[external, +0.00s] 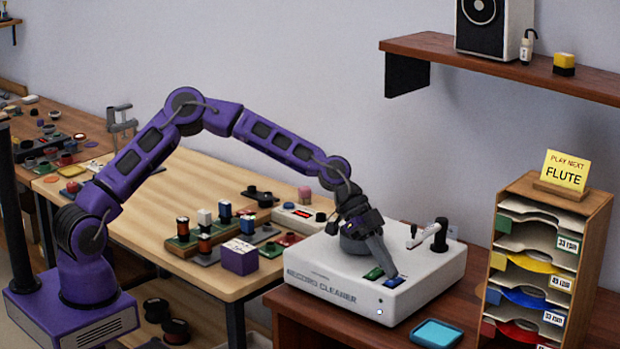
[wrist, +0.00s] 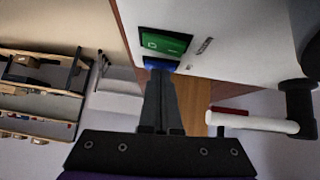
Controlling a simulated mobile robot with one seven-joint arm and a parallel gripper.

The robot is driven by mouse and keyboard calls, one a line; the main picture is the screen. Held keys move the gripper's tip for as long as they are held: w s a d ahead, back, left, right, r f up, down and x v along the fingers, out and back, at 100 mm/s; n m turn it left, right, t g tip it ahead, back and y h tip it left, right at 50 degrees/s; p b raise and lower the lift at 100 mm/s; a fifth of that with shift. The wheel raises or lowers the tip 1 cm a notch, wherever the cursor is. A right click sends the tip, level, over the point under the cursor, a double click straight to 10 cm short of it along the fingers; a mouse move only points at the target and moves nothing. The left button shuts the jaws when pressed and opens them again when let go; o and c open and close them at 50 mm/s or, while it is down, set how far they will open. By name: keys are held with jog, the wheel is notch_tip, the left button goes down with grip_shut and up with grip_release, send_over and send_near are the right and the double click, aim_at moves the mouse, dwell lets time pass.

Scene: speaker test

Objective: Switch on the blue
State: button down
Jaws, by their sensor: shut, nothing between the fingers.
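A white record cleaner (external: 330,290) stands on the dark wooden table. On its top near the front corner are a green switch (external: 373,273) and a blue switch (external: 394,283). My gripper (external: 392,275) is shut and empty, pointing down with its fingertips at the blue switch. In the wrist view the fingertips (wrist: 160,76) overlap the blue switch (wrist: 160,63), hiding part of it. The green switch (wrist: 164,45) lies just beyond and is clear. I cannot tell whether the blue switch is pressed down.
A small white arm with a dark post (external: 430,235) stands on the cleaner behind my gripper. A blue tray (external: 437,333) lies in front. A record rack (external: 545,265) with a "FLUTE" card stands at right. A workbench (external: 195,270) with small parts is at left.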

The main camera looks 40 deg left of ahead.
jog(key=r+p, duration=0.1)
jog(key=r, duration=0.1)
jog(key=w+r+p, duration=0.1)
jog(key=r, duration=0.1)
jog(key=shift+r, duration=0.1)
jog(key=v, duration=0.9)
jog(key=shift+w+a, duration=0.3)
jog(key=shift+w, duration=0.05)
jog(key=shift+r, duration=0.15)
